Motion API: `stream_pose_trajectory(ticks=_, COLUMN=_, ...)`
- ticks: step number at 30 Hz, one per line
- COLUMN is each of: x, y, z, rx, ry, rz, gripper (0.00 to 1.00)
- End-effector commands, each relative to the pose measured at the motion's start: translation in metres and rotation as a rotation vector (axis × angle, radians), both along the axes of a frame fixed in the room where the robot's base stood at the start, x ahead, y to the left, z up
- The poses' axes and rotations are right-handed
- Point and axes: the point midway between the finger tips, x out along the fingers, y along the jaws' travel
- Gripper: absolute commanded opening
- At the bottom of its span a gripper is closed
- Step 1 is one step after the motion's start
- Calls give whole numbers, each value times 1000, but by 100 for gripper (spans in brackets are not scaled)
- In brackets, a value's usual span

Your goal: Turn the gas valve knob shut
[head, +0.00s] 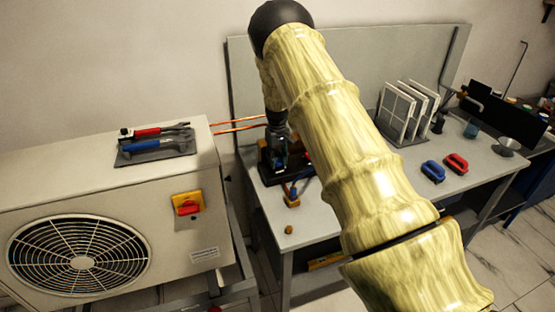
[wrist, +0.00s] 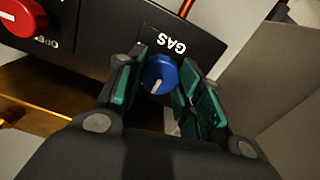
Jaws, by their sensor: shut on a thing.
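The gas valve knob (wrist: 159,74) is a round blue knob with a white pointer line, on a black panel (wrist: 98,38) beside the word GAS. In the wrist view the pointer line slants toward the bottom of the picture, slightly left. My gripper (wrist: 161,82) has its green-padded fingers on either side of the knob and is shut on it. In the head view my gripper (head: 283,160) is at the dark rig on the workbench, and my arm hides much of that area; I cannot make out the knob there.
A red knob (wrist: 22,18) is on the same panel at left. Copper pipes (head: 238,124) run from the rig to a fan unit (head: 100,200) with a red switch (head: 188,208). The bench (head: 300,222) also holds white filter panels (head: 405,112) and red and blue handles (head: 433,171).

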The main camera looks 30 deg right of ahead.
Motion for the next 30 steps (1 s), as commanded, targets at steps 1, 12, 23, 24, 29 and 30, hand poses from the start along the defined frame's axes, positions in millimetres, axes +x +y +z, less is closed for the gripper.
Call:
stream_pose_trajectory(ticks=1, x=-2, y=0, z=-2, rx=0, ry=3, rz=-1, gripper=12)
stream_pose_trajectory(ticks=12, x=-2, y=0, z=-3, rx=1, ry=4, rz=-94, gripper=12)
stream_pose_trajectory(ticks=23, x=-2, y=0, z=-3, rx=1, ry=5, rz=-393, gripper=12)
stream_pose_trajectory(ticks=24, x=-2, y=0, z=-3, rx=0, ry=5, rz=-431, gripper=12)
stream_pose_trajectory(ticks=29, x=-2, y=0, z=-3, rx=1, ry=6, rz=-584, gripper=12)
stream_pose_trajectory(ticks=30, x=-2, y=0, z=-3, rx=1, ry=6, rz=-622, gripper=12)
